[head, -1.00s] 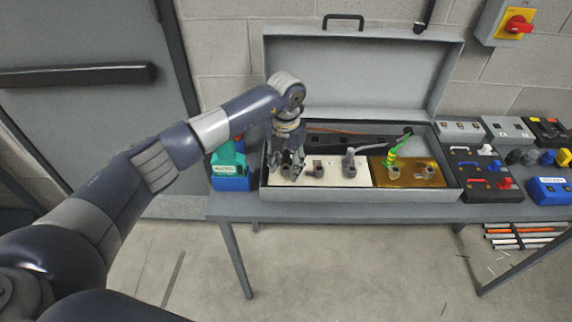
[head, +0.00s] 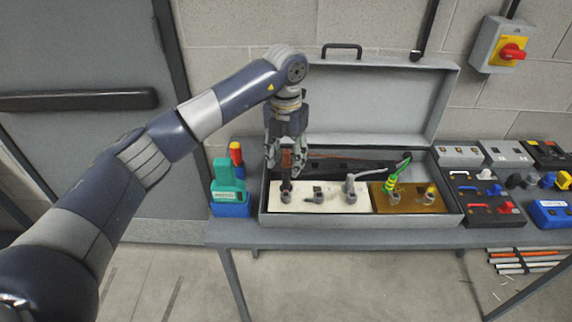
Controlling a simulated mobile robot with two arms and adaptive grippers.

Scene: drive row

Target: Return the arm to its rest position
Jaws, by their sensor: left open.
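My left arm comes in from the left, and its left gripper (head: 286,168) points down over the left part of the open grey case (head: 357,219). The gripper is open, with its fingers apart. Behind or between the fingers stands a dark upright piece whose foot is in the leftmost socket of the white block (head: 333,203); I cannot tell whether the fingers touch it. A grey cable and a green-yellow cable (head: 391,180) rise from other sockets. My right gripper is not in view.
The case lid (head: 375,100) stands open against the wall. A blue bin (head: 230,208) with a green tool is left of the case. Switch panels (head: 485,198) and a blue box (head: 551,213) stand to the right. A red-yellow switch (head: 508,52) is on the wall.

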